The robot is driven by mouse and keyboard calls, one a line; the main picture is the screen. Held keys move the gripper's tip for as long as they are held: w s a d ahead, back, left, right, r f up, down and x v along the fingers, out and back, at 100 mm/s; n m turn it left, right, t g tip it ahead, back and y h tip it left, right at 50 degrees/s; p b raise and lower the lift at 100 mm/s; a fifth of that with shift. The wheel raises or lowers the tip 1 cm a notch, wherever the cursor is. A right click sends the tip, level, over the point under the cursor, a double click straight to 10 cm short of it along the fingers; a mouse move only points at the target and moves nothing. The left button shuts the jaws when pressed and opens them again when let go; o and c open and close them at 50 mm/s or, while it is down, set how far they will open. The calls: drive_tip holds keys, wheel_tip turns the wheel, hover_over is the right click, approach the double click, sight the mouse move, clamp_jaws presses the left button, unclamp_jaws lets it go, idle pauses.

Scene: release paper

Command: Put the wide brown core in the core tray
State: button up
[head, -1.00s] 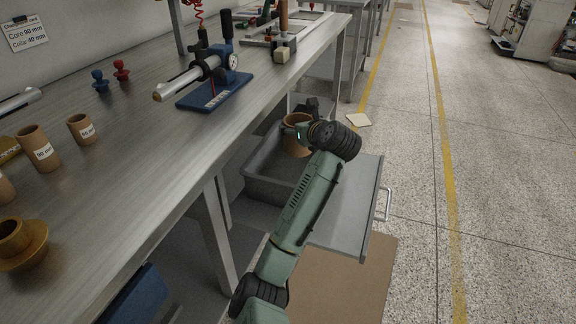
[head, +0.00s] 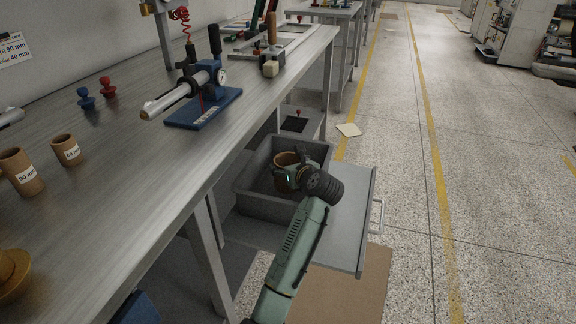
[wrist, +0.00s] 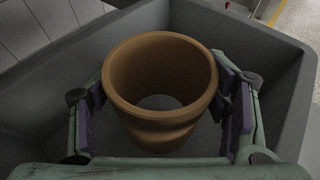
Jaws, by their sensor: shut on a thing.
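The wide brown core (head: 286,170) is a short hollow cardboard-coloured tube. The tray floor shows through the core's opening. I cannot tell whether the core's lower end touches the floor.
The tray stands on an open drawer (head: 345,220) beside the metal bench (head: 120,200).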

drive_tip(key=shift+r, duration=0.1)
drive_tip(key=shift+f, duration=0.6)
drive_tip(key=o, duration=1.3)
drive_tip(key=shift+r, duration=0.15)
drive_tip(key=shift+r, duration=0.35)
drive_tip(key=v, duration=1.2)
drive_tip(key=shift+b, duration=0.3)
